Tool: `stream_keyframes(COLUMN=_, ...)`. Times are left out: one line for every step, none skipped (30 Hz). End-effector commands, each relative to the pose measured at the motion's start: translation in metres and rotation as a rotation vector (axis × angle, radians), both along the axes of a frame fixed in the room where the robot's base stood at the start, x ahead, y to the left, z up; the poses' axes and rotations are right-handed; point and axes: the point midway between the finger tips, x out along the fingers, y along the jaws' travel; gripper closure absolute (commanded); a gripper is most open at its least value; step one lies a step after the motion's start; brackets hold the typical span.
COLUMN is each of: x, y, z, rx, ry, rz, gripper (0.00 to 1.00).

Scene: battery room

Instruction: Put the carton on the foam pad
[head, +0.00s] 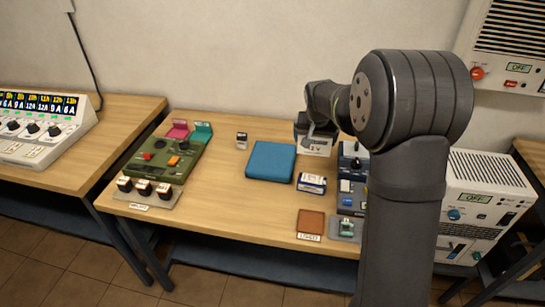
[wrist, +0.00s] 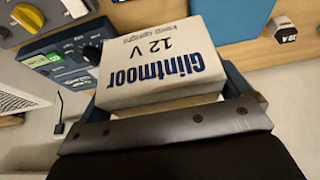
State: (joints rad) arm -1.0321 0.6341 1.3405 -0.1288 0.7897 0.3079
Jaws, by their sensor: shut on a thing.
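The carton (wrist: 160,68) is a white box with blue "Glintmoor 12 V" and "keep upright" print. It fills the middle of the wrist view, its print upside down there. The foam pad appears to be the flat blue square (head: 270,161) on the bench, left of and nearer than the carton. Its top is bare. A blue surface (wrist: 236,14) also shows in the wrist view.
A small labelled block (head: 242,140) stands left of the pad. A white-and-blue box (head: 312,183) lies right of it, near a blue instrument (head: 351,190). A green panel (head: 167,157) stands at left. A brown plate (head: 311,222) lies in front. Bench front centre is clear.

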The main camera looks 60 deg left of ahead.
Motion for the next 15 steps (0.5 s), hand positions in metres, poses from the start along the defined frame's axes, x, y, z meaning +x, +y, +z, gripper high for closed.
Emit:
stream_keyframes(x=-0.007, y=-0.001, z=0.003, rx=0.005, ry=-0.002, rz=-0.004, gripper=0.52)
stream_keyframes(x=-0.009, y=-0.002, z=0.003, rx=0.005, ry=-0.002, rz=-0.006, gripper=0.52)
stream_keyframes(x=-0.013, y=-0.002, z=0.003, rx=0.006, ry=-0.003, rz=-0.007, gripper=0.52)
stream_keyframes(x=-0.015, y=-0.002, z=0.002, rx=0.006, ry=-0.002, rz=-0.009, gripper=0.52)
stream_keyframes(x=-0.017, y=0.000, z=0.001, rx=0.006, ry=-0.003, rz=-0.010, gripper=0.52)
stream_keyframes(x=-0.020, y=0.003, z=-0.002, rx=0.005, ry=-0.002, rz=-0.009, gripper=0.52)
stream_keyframes(x=-0.023, y=0.006, z=-0.005, rx=0.004, ry=-0.002, rz=-0.009, gripper=0.52)
stream_keyframes(x=-0.026, y=0.010, z=-0.008, rx=0.004, ry=-0.002, rz=-0.009, gripper=0.52)
stream_keyframes(x=-0.031, y=0.016, z=-0.013, rx=0.004, ry=-0.002, rz=-0.008, gripper=0.52)
stream_keyframes(x=-0.034, y=0.022, z=-0.016, rx=0.005, ry=-0.001, rz=-0.009, gripper=0.52)
stream_keyframes(x=-0.038, y=0.027, z=-0.021, rx=0.003, ry=-0.001, rz=-0.008, gripper=0.52)
stream_keyframes(x=-0.043, y=0.034, z=-0.026, rx=0.003, ry=-0.002, rz=-0.007, gripper=0.52)
stream_keyframes(x=-0.046, y=0.039, z=-0.030, rx=0.003, ry=-0.002, rz=-0.007, gripper=0.52)
stream_keyframes(x=-0.050, y=0.045, z=-0.033, rx=0.003, ry=-0.002, rz=-0.007, gripper=0.52)
stream_keyframes(x=-0.055, y=0.052, z=-0.038, rx=0.004, ry=-0.001, rz=-0.008, gripper=0.52)
